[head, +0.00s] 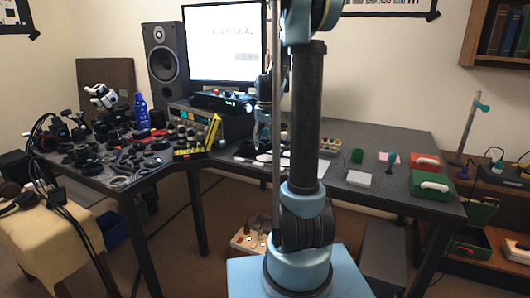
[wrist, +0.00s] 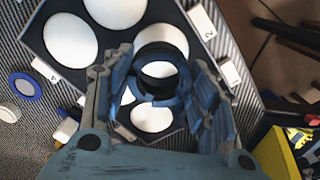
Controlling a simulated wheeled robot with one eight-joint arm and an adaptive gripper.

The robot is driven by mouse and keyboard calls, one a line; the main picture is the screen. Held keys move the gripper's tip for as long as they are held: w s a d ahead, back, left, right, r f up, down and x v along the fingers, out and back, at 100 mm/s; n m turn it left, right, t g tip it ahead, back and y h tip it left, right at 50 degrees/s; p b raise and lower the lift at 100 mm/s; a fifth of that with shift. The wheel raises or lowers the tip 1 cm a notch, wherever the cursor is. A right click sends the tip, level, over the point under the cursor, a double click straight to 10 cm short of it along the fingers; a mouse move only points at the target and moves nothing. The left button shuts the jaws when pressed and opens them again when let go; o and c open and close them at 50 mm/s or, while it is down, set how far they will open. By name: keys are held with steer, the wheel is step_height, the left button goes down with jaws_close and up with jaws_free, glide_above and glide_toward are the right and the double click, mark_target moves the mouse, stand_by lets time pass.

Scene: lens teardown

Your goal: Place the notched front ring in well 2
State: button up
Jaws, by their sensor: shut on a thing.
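My gripper (wrist: 160,85) is shut on a dark blue-black ring, the notched front ring (wrist: 163,100), in the wrist view. The ring sits between the two fingers, above a dark tray (wrist: 45,20) with several round white wells. White shows through the ring's opening, so it is over or close to a well; I cannot tell its height or whether it touches the tray. A white tag marked 2 (wrist: 203,20) lies at the tray's upper right edge. The ring's notch is not clear. In the head view my arm hides much of the tray area.
A blue-rimmed white disc (wrist: 25,86) lies left of the tray. A yellow container (wrist: 278,155) is at the lower right. In the head view, many dark lens parts (head: 140,150) crowd the left table, and a green box (head: 431,186) stands on the right.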

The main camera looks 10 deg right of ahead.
steer(key=shift+f, duration=2.2)
steer(key=o, duration=1.5)
steer(key=shift+o, duration=0.2)
